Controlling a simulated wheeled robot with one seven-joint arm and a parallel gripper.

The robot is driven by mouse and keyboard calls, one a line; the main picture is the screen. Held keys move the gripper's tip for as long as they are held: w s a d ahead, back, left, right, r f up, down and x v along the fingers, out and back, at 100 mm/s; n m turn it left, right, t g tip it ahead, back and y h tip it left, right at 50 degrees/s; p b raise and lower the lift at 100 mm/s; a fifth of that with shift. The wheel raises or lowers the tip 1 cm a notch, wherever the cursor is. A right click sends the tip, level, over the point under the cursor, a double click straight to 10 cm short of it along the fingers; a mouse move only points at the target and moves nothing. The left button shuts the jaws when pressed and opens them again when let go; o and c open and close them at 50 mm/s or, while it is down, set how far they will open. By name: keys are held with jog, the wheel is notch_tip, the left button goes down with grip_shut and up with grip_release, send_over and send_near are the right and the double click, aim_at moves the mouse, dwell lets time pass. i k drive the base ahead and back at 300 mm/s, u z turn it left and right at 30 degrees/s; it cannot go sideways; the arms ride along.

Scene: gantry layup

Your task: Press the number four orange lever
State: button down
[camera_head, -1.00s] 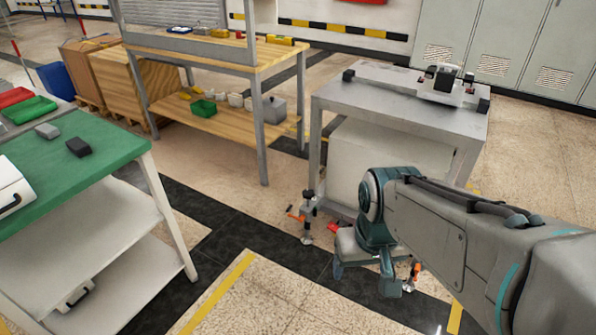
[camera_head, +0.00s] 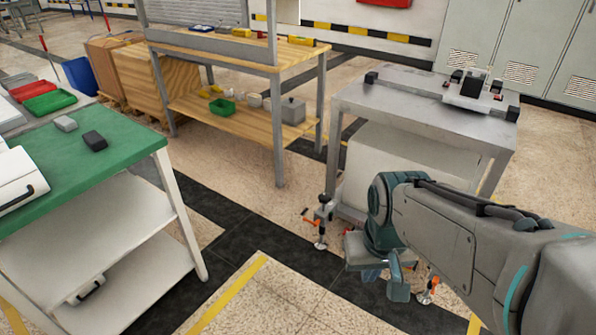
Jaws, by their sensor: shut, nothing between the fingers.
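Two orange levers show low at the grey metal table: one (camera_head: 307,224) at its near left leg, on a foot with a round pad, and one (camera_head: 434,284) at the right, partly behind my arm. I cannot read any numbers on them, so I cannot tell which is number four. My gripper (camera_head: 398,286) hangs low at the end of my arm, between the two levers in the picture and nearer the right one. It is shut and empty. My arm hides part of the table's lower side, and I cannot tell whether the gripper touches anything.
The grey table (camera_head: 420,108) carries a fixture (camera_head: 468,88) on top. A green-topped bench (camera_head: 130,150) stands at the left and a wooden workbench (camera_head: 215,48) behind. Floor with black and yellow bands is free between them. Grey lockers (camera_head: 478,40) line the back right.

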aim_at(315, 224)
jog(key=u, duration=0.3)
jog(key=i, duration=1.3)
jog(key=z, duration=0.4)
